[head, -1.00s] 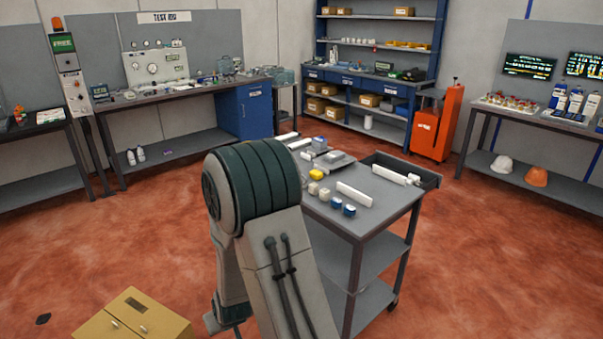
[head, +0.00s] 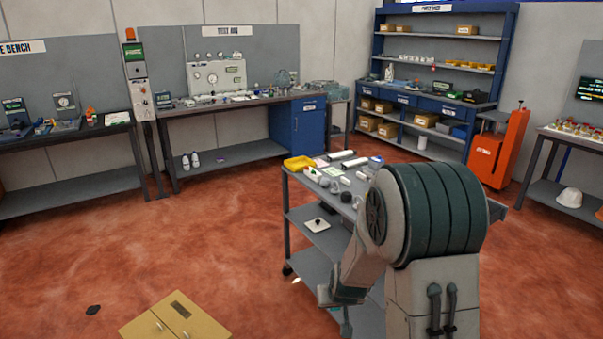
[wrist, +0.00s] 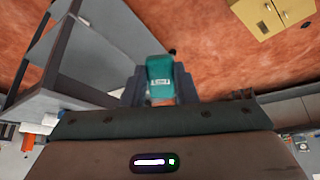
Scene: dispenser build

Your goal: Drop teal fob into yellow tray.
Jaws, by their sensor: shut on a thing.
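The teal fob (wrist: 160,72) is between the jaws of my gripper (wrist: 159,90) in the wrist view, with a white label on its face. The gripper is shut on it. In the head view the gripper end is low beside the cart and mostly hidden behind my arm; a bit of teal shows there. The yellow tray (head: 299,163) sits at the far left corner of the cart's top (head: 290,176), above and left of my gripper in the head view. The tray is not clearly visible in the wrist view.
The cart top holds several small white and grey items (head: 334,180). A white plate with a dark knob (head: 317,225) lies on the cart's middle shelf. A yellow cabinet (head: 176,318) stands on the floor at the front left. Open floor lies between it and the cart.

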